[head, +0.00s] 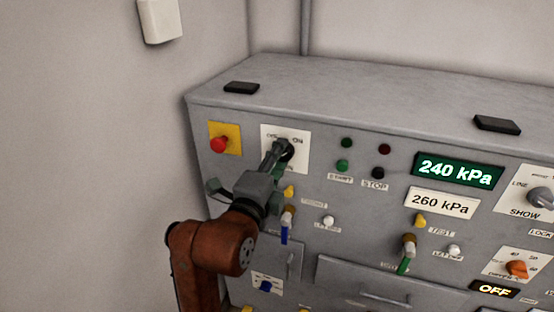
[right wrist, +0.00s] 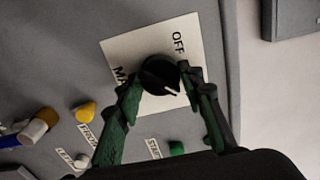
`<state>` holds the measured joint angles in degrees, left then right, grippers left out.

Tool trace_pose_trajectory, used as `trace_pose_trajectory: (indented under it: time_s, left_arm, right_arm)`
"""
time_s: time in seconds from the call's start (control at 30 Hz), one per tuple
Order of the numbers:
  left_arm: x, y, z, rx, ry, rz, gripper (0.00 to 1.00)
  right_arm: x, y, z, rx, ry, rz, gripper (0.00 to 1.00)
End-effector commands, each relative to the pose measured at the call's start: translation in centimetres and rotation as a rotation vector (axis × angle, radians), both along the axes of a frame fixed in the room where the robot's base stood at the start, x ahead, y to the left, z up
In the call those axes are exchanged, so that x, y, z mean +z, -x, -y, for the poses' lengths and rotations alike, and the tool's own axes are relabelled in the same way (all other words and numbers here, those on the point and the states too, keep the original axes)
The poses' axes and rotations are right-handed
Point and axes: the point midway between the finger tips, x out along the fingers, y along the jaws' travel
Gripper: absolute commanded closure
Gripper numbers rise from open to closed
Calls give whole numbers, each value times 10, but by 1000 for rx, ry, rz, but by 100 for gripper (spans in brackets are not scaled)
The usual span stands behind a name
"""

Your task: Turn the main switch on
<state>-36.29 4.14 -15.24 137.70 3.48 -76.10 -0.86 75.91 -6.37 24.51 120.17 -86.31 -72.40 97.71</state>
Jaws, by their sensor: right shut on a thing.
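The main switch is a round black knob (right wrist: 159,74) on a white plate (head: 299,160) at the upper left of the grey panel. OFF and ON are printed above it in the head view. In the right wrist view the knob's white mark points to the lower right, away from OFF; the ON label is hidden there behind a finger. My right gripper (right wrist: 166,90) is shut on the knob, one green-padded finger on each side. In the head view the right gripper (head: 281,152) covers part of the knob. My left gripper is not in view.
A red button on a yellow plate (head: 225,138) is left of the switch. The green start button (head: 342,165) and black stop button (head: 378,172) are to its right. A green display (head: 457,170) reads 240 kPa. Valve levers and a drawer (head: 385,282) lie below.

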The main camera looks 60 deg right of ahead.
Motion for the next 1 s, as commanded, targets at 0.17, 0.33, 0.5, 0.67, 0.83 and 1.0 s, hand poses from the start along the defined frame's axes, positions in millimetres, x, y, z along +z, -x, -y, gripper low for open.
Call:
trace_pose_trajectory:
  time_s: [0.17,0.33,0.5,0.67,0.83,1.0]
  left_arm:
    - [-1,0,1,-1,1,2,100]
    - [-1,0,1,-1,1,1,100]
    - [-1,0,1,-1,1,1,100]
    - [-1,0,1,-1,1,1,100]
    - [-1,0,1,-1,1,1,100]
    - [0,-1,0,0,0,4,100]
  right_arm:
    - [-1,0,0,-1,-4,4,89]
    - [-1,0,0,-1,-4,4,89]
    - [-1,0,0,-1,-3,3,55]
    - [-1,0,0,0,-3,3,47]
    - [0,0,0,0,-2,3,47]
    - [0,1,-6,2,-1,3,47]
